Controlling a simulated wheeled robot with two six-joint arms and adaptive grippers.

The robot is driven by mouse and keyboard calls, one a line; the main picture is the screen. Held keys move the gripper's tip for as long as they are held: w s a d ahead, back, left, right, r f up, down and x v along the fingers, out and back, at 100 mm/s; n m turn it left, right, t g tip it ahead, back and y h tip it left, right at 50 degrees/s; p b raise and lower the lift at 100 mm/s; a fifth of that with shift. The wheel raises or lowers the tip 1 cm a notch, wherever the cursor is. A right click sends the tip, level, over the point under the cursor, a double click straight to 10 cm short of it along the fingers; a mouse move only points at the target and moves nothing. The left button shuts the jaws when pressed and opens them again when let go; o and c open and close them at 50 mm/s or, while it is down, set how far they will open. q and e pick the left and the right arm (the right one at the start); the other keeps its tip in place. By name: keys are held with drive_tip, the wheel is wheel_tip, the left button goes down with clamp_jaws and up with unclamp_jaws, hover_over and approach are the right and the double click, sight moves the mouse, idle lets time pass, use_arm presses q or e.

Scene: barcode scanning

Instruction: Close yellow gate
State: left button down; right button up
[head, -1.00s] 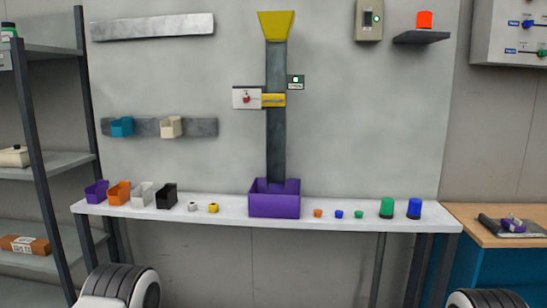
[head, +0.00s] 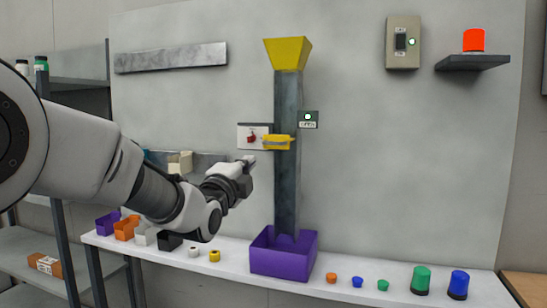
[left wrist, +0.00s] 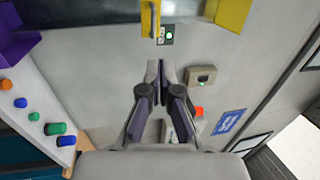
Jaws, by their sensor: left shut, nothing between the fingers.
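The yellow gate (head: 278,142) crosses the grey vertical chute (head: 287,190) on the wall panel. It also shows at the top of the left wrist view (left wrist: 150,18). A white plate with a red switch (head: 253,138) sits left of it, and a small sign with a green light (head: 308,119) sits right of it. My left gripper (head: 247,160) is just left of and slightly below the gate, apart from it as far as I can tell. In the left wrist view its fingertips (left wrist: 160,66) are together and empty. My right gripper is in neither current view.
A yellow funnel (head: 288,52) tops the chute and a purple bin (head: 283,254) stands at its foot on the white shelf (head: 322,286). Small bins, nuts and coloured caps line the shelf. A wall switch box (head: 402,43) and a red lamp (head: 473,40) are at upper right.

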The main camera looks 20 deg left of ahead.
use_arm(q)
drive_tip(key=p, duration=0.3)
approach(272, 143)
drive_tip(key=p+x, duration=0.3)
drive_tip(key=x, duration=0.3)
drive_tip(key=shift+w+r, duration=0.1)
drive_tip(key=shift+w, duration=0.3)
drive_tip(key=shift+w+d, duration=0.1)
drive_tip(key=shift+w, duration=0.15)
drive_tip(key=shift+s, duration=0.1)
